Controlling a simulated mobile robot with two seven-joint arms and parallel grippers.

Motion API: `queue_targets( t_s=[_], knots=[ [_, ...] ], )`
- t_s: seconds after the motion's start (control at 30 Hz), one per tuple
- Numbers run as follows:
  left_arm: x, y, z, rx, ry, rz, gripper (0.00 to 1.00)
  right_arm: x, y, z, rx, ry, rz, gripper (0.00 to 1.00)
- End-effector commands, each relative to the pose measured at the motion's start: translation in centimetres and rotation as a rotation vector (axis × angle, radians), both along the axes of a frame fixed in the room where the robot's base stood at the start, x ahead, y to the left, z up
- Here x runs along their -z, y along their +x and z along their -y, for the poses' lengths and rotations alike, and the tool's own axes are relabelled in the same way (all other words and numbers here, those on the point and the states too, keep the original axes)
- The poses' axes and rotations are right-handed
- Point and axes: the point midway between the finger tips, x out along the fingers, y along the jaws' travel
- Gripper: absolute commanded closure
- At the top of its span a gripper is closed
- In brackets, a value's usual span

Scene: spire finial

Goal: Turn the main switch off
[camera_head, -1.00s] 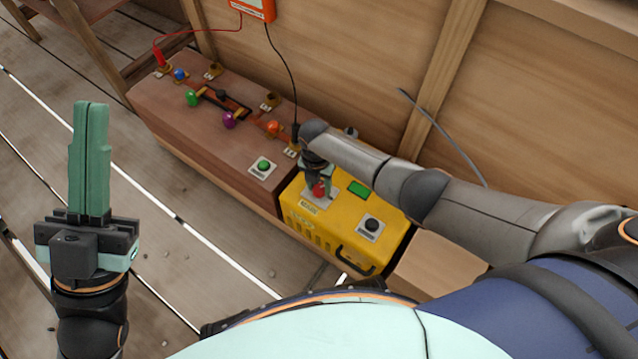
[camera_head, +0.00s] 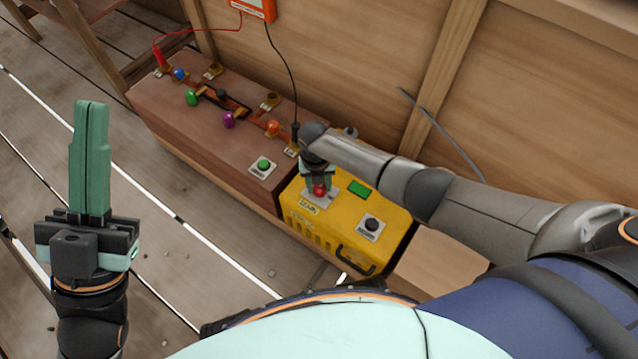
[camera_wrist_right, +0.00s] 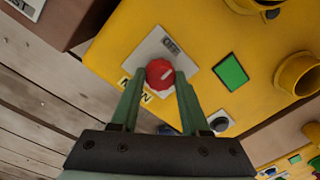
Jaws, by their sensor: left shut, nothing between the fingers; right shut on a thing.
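The main switch is a round red knob (camera_head: 319,190) on a pale plate on top of the yellow box (camera_head: 335,228). In the right wrist view the red knob (camera_wrist_right: 160,73) has a light pointer line. The plate reads "OFF" (camera_wrist_right: 170,45) beyond the knob, and a "MAIN" label (camera_wrist_right: 135,92) lies nearer. My right gripper (camera_head: 317,183) reaches down from above, shut on the knob, with one finger on each side. My left gripper (camera_head: 91,105) points up at the left, fingers together and empty, far from the box.
A green screen (camera_head: 358,189) and a black button (camera_head: 371,225) sit beside the switch. A brown bench (camera_head: 220,130) with a green button (camera_head: 263,166), coloured bulbs and wires adjoins the box. A wooden wall stands behind. The floor at left is clear.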

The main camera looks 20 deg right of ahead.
Motion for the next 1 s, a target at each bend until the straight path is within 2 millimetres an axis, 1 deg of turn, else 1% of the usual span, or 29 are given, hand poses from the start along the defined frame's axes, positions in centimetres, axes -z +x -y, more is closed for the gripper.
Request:
queue_targets(
  t_s=[0.23,0.27,0.5,0.53,0.8,0.87,0.97,1.0],
  knots=[
    [0.0,0.0,0.0,0.0,0.0,0.0,1.0,0.0,0.0,0.1,0.0,-0.002,0.002,1.0],
    [0.0,0.0,0.0,0.0,0.0,0.0,1.0,0.0,0.0,0.1,0.0,-0.002,0.002,0.53],
    [0.0,0.0,0.0,0.0,0.0,0.0,1.0,0.0,0.0,0.1,0.001,-0.001,0.001,0.26],
    [0.0,0.0,0.0,0.0,0.0,0.0,1.0,0.0,0.0,0.1,0.001,-0.001,0.001,0.25],
    [-0.2,0.0,0.0,0.001,0.001,0.0,1.0,-0.3,0.0,0.0,0.001,0.0,0.001,0.25],
    [-0.5,0.0,0.0,0.0,0.001,0.0,1.0,-0.7,0.1,0.0,0.001,0.0,0.002,0.25],
    [-1.6,-0.1,0.0,-0.003,0.006,0.005,1.0,-2.2,0.1,-0.1,0.001,0.0,0.003,0.25],
    [-2.1,-0.1,0.0,-0.005,0.01,0.009,1.0,-2.9,0.1,-0.1,0.001,0.0,0.003,0.25]
  ],
)
